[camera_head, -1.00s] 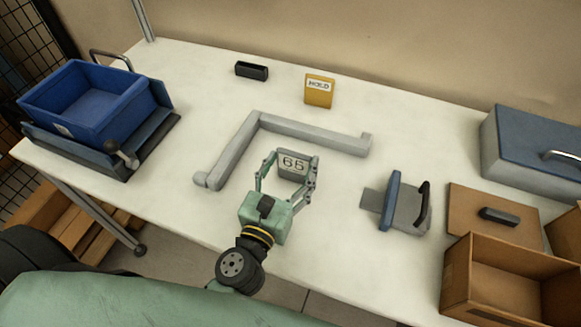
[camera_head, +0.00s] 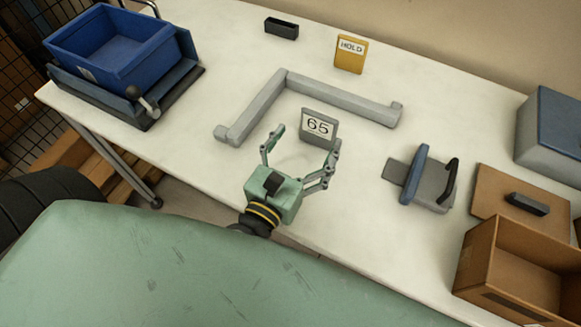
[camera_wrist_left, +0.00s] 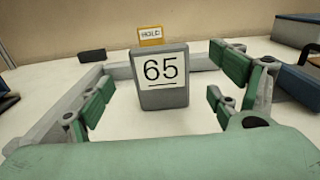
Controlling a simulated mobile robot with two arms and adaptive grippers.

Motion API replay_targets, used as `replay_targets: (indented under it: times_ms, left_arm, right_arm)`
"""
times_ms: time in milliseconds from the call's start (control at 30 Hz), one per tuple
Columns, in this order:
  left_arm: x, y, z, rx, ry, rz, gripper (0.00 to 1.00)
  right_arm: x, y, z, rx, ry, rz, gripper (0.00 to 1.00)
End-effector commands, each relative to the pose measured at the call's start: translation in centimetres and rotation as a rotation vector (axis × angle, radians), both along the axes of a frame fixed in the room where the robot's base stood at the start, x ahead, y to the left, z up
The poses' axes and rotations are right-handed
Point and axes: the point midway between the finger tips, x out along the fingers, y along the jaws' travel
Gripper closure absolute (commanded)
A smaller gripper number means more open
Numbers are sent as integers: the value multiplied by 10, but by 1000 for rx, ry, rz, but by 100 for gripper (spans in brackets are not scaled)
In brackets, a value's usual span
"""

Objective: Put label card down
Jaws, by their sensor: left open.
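The label card (camera_head: 319,127) is a grey block with a white face reading "65". It stands upright on the white table, inside the corner of the grey L-shaped rail. In the left wrist view the card (camera_wrist_left: 161,77) stands ahead, between and beyond my open fingers. My left gripper (camera_head: 302,150) is open and empty, just in front of the card, with a gap between them; its fingers (camera_wrist_left: 160,95) also show in the left wrist view. My right gripper is not in view.
The grey rail (camera_head: 335,97) bounds the card at the back and left. A yellow HOLD sign (camera_head: 350,55) and a small black holder (camera_head: 281,28) stand behind. A blue bin (camera_head: 120,50) is at left. A blue-grey fixture (camera_head: 425,180) and an open brown box (camera_head: 525,270) lie right.

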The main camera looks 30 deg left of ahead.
Motion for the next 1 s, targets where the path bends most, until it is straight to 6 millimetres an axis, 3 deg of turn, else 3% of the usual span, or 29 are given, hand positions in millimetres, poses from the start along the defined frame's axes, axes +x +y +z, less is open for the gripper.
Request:
replay_targets:
  times_ms: [33, 267, 300, 600, 1000]
  left_arm:
    - [-12, 0, -9, -1, 4, -1, 15]
    - [-52, 2, -9, 0, 3, 0, 15]
    - [-55, 2, -3, 4, 6, -1, 15]
    - [-74, 3, -2, 3, 5, 1, 15]
    - [-78, 3, 0, 0, 0, 0, 15]
  right_arm:
    - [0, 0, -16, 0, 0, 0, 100]
    - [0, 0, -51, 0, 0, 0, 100]
    - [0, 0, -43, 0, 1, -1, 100]
    - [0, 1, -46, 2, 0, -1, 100]
    - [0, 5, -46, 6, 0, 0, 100]
